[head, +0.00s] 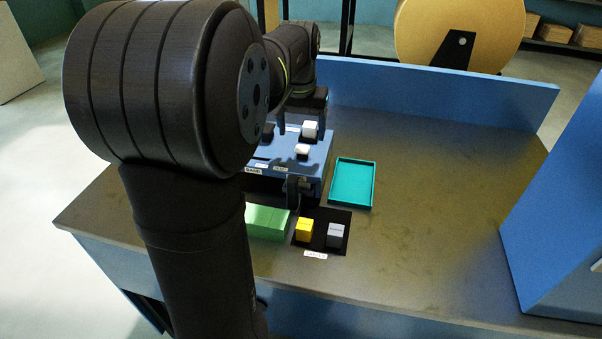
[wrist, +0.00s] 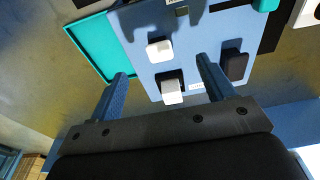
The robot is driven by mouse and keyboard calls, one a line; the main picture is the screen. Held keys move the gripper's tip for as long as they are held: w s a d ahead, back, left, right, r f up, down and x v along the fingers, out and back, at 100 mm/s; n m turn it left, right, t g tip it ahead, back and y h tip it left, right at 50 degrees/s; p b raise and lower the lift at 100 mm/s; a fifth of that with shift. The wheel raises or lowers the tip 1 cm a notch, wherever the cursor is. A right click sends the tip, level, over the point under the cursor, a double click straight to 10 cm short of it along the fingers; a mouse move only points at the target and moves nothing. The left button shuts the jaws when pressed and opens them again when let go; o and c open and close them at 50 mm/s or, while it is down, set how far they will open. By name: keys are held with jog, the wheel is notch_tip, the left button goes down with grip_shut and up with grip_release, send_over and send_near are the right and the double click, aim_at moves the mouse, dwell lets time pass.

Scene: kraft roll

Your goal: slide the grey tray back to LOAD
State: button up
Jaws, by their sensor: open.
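I cannot make out a grey tray or a LOAD mark for certain. A blue raised box (head: 318,160) stands on the bench, with small labels on its front edge too small to read surely. Its top also shows in the wrist view (wrist: 205,40). On it are two white blocks (wrist: 159,50) (wrist: 172,92), the second beside a black patch, and a dark block (wrist: 235,65). A dark grey bracket-like piece (head: 292,190) is at its front. My gripper (wrist: 163,72) is open and empty, its fingers pointing at the box top by the white blocks. My arm hides the box's left side.
A teal tray (head: 353,183) lies right of the box, empty. In front are a green block (head: 266,222), and a yellow block (head: 304,229) and a grey block (head: 335,235) on a black mat (head: 319,242). The bench's right is clear up to a blue panel (head: 560,210).

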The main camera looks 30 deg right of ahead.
aim_at(292, 187)
jog(key=shift+g+y, duration=0.5)
jog(key=s+a+r, duration=0.6)
jog(key=shift+r, duration=0.2)
jog(key=c, duration=0.6)
jog(key=shift+o, duration=0.2)
jog(key=f, duration=1.7)
jog(key=shift+s+a, duration=0.2)
jog(key=shift+c, duration=0.3)
grip_shut()
